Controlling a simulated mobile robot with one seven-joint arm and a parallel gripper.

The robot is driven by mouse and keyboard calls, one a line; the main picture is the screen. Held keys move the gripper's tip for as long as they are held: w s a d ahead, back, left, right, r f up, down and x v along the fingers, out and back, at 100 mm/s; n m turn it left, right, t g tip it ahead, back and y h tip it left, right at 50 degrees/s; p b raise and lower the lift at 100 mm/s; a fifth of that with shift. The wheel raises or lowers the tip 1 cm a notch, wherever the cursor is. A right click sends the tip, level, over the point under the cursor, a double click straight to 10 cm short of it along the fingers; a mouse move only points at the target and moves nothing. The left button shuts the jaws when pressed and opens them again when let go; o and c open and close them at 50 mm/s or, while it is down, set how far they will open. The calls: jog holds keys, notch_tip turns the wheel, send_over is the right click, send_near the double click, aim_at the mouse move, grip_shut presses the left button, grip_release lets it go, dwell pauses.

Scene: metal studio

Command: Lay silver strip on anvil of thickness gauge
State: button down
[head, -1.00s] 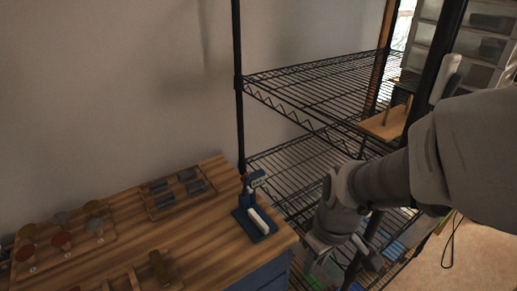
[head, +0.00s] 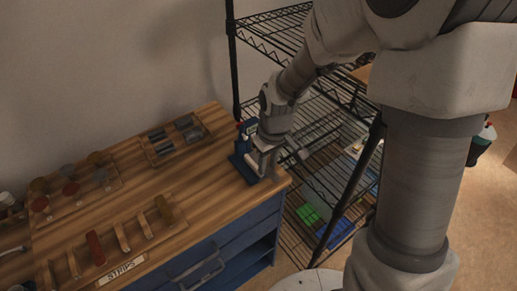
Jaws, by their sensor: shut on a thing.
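The thickness gauge (head: 238,166) stands at the right end of the wooden workbench, with a dark blue base and a small upright head. My gripper (head: 263,166) is at the gauge, low over its base and in front of its upright, and hides most of the anvil. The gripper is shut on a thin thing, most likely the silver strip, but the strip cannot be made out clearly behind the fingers. I cannot tell whether it touches the anvil.
A rack labelled STRIPS (head: 122,270) holds several strips at the bench front. Behind are a tray of round pieces (head: 105,192) and a tray of dark blocks (head: 205,130). A black wire shelf (head: 325,185) stands close on the right. Bare bench lies left of the gauge.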

jog(key=w+a, duration=0.2)
jog(key=w, duration=0.1)
jog(key=shift+f, duration=1.75)
jog(key=shift+f, duration=0.1)
jog(key=shift+f+b, duration=0.15)
jog(key=shift+b, duration=0.15)
jog(key=c, duration=0.6)
grip_release()
jog(key=shift+c, duration=0.2)
jog(key=shift+r, duration=0.2)
